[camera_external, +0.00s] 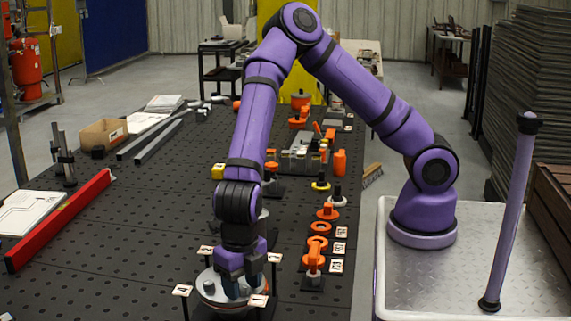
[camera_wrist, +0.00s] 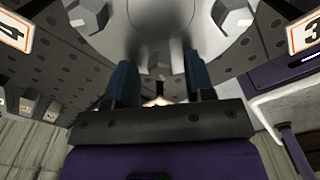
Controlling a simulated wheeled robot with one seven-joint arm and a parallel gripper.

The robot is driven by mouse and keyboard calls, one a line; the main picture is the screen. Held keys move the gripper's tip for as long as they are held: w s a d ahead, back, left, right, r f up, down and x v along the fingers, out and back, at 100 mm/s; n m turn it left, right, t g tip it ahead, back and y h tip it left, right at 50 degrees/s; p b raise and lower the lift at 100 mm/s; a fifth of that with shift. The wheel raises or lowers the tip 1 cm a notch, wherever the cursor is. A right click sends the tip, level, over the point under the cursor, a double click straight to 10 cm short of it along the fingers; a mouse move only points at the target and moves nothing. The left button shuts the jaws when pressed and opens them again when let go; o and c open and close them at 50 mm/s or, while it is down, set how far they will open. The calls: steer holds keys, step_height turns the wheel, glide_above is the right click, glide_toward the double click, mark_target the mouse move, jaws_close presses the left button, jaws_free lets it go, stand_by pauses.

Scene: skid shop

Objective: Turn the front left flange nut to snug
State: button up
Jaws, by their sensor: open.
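The round metal flange (camera_external: 213,289) sits near the front of the perforated table. It also fills the top of the wrist view (camera_wrist: 160,35), with one hex nut (camera_wrist: 90,14) at upper left and another (camera_wrist: 232,15) at upper right. My gripper (camera_external: 241,287) points down at the flange from above. Number tags 4 (camera_wrist: 14,32) and 3 (camera_wrist: 303,34) show at the sides. I cannot tell which nut is the front left one, or whether the fingers touch anything.
Numbered cards (camera_external: 182,290) stand around the flange. Orange fittings (camera_external: 313,258) line the table to its right. A red beam (camera_external: 60,220) and a white binder (camera_external: 30,212) lie at left. The dark table between beam and flange is clear.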

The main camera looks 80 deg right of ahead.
mark_target(242, 286)
steer(key=shift+c, duration=0.5)
jaws_close()
steer(key=m, duration=0.4)
steer(key=shift+m, duration=0.3)
steer(key=shift+o, duration=0.5)
jaws_free()
step_height(242, 286, up, 11)
steer(key=shift+f, duration=0.1)
